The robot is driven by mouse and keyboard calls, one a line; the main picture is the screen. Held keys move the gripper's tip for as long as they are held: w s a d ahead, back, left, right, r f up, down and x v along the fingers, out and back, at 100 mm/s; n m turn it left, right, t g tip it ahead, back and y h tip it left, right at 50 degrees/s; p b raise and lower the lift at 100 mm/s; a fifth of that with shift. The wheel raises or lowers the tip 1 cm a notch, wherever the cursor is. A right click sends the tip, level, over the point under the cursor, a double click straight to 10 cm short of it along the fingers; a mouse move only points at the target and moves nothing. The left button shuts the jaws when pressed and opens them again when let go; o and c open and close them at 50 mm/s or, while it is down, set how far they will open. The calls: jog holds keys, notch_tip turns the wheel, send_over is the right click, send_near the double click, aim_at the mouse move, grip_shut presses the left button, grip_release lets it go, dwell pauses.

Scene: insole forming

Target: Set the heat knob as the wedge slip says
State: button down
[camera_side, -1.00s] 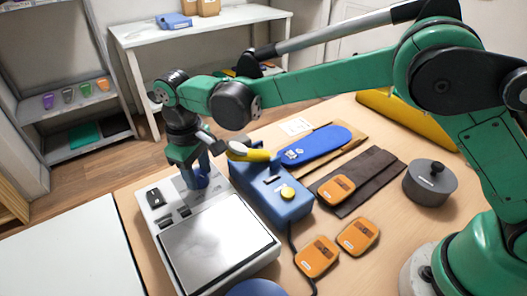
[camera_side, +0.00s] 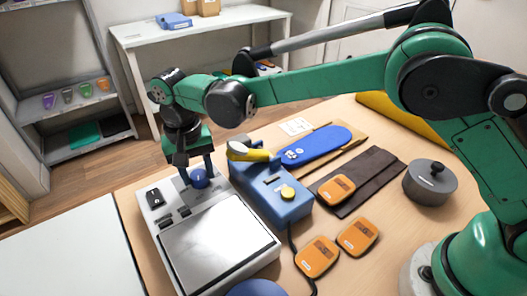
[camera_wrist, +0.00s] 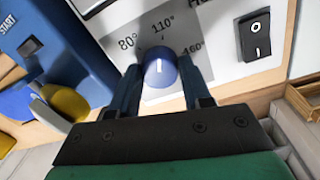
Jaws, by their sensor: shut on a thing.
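The heat knob (camera_wrist: 160,70) is a blue dial with a white pointer line, on the pale panel of the hot-plate unit (camera_side: 157,218). In the wrist view the line points up the picture, roughly toward the 110° mark, with 80° to its left and 160° to its right. My gripper (camera_wrist: 162,82) has a finger on each side of the knob and is shut on it. In the side view my gripper (camera_side: 197,176) comes down onto the knob from above. A small white slip (camera_side: 296,127) lies at the table's back; its writing is too small to read.
A black rocker switch (camera_wrist: 255,36) is on the same panel. A blue insole (camera_side: 325,143), orange pads (camera_side: 317,257) and a grey lidded pot (camera_side: 430,185) lie further right.

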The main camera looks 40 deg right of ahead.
aim_at(197, 175)
jog(key=shift+m, duration=0.4)
jog(key=shift+c, duration=2)
grip_release()
jog(key=shift+a+r, duration=0.15)
jog(key=shift+r, duration=2.65)
